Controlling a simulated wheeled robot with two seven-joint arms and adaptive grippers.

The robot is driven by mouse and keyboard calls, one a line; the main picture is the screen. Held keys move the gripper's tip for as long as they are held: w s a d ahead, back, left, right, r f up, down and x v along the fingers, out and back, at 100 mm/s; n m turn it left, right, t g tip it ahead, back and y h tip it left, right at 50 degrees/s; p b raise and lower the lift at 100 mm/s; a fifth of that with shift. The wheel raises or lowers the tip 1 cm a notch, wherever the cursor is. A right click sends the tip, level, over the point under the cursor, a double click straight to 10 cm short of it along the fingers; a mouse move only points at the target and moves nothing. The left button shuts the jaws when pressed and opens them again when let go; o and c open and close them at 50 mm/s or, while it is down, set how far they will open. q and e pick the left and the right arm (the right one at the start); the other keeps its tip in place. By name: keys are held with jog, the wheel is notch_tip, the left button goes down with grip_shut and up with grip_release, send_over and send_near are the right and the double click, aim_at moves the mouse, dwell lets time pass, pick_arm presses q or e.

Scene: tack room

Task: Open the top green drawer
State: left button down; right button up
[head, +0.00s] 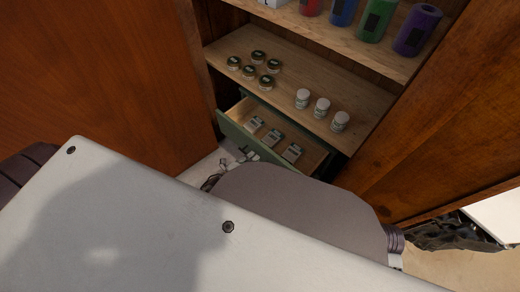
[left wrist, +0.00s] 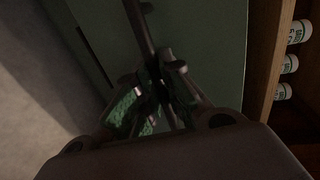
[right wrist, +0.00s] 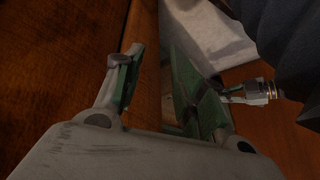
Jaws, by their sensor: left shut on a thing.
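The top green drawer (head: 240,136) is partly pulled out below the cupboard's lower shelf in the head view. Several small labelled boxes (head: 272,138) lie inside it. My left gripper (head: 246,154) is at the drawer's front face. In the left wrist view my left gripper (left wrist: 160,85) is shut on the dark handle bar (left wrist: 139,22), against the green front (left wrist: 205,45). In the head view I cannot see the right gripper behind my own arm.
The lower shelf (head: 300,85) above the drawer holds dark-lidded jars (head: 249,72) and white bottles (head: 322,107). Coloured containers (head: 377,22) stand on the shelf above. Wooden cupboard doors (head: 110,80) stand on both sides. My own arm covers the lower part of the head view.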

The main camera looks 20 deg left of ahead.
pick_arm(q)
jog(key=f+p+v, duration=0.1)
jog(key=v, duration=0.5)
pick_arm(e)
jog(key=shift+s+d+r+g+h, duration=0.15)
jog(key=shift+d+r+h, duration=0.1)
jog(key=shift+r, duration=0.6)
jog(key=shift+s+d+r+g+h, duration=0.15)
jog(key=shift+d+r, duration=0.1)
jog(key=shift+r, duration=0.55)
pick_arm(q)
jog(key=shift+s+a+f, duration=0.1)
jog(key=shift+s, duration=0.05)
jog(key=c, duration=1.5)
grip_release()
pick_arm(e)
jog(key=shift+w, duration=0.1)
pick_arm(q)
jog(key=shift+s, duration=0.1)
jog(key=shift+v, duration=5.85)
jog(key=shift+s, duration=0.1)
